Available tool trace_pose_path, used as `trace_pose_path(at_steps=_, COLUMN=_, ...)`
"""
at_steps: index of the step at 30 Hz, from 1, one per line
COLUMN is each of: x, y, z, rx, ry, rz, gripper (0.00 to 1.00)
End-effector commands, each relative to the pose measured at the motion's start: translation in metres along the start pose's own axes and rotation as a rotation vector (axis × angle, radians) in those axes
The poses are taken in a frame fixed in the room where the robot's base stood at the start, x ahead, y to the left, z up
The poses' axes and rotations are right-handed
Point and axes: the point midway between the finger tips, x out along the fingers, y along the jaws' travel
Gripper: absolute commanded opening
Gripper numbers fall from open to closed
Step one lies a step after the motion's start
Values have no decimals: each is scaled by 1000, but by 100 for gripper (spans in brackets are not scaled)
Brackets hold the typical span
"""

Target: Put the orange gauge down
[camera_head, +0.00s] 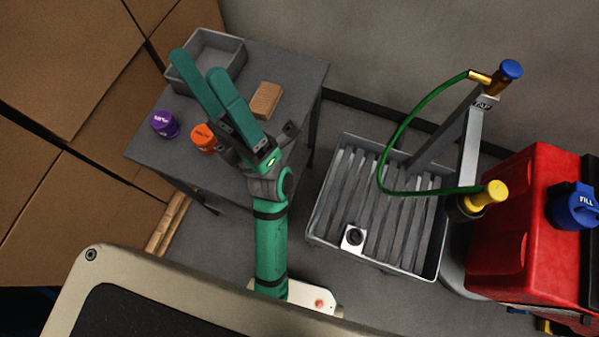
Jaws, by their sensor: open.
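The orange gauge (203,138) stands on the grey table (225,184), towards its front left part. It looks like a short orange cylinder with a marking on its top. My gripper (203,68) is open, with its two long green fingers pointing to the upper left over the table. The fingers hold nothing that I can see. The gauge lies below and left of the gripper's base, apart from the fingertips. The right edge of the gauge is partly covered by my gripper's base.
A purple cap-like item (165,124) stands left of the gauge. A grey bin (232,50) and a tan block (265,100) are on the table. Cardboard boxes (70,60) line the left. A slatted tray (313,222), a green hose (393,120) and a red tank (515,225) are at right.

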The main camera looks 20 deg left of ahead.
Motion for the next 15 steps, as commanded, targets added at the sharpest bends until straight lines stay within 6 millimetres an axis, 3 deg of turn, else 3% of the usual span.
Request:
trace_pose_path(at_steps=7, x=-82, y=2, z=47, rx=179, ry=-393, rz=-65, gripper=68)
trace_pose_path(at_steps=15, x=-195, y=9, z=66, rx=356, ry=-811, rz=-118, gripper=68)
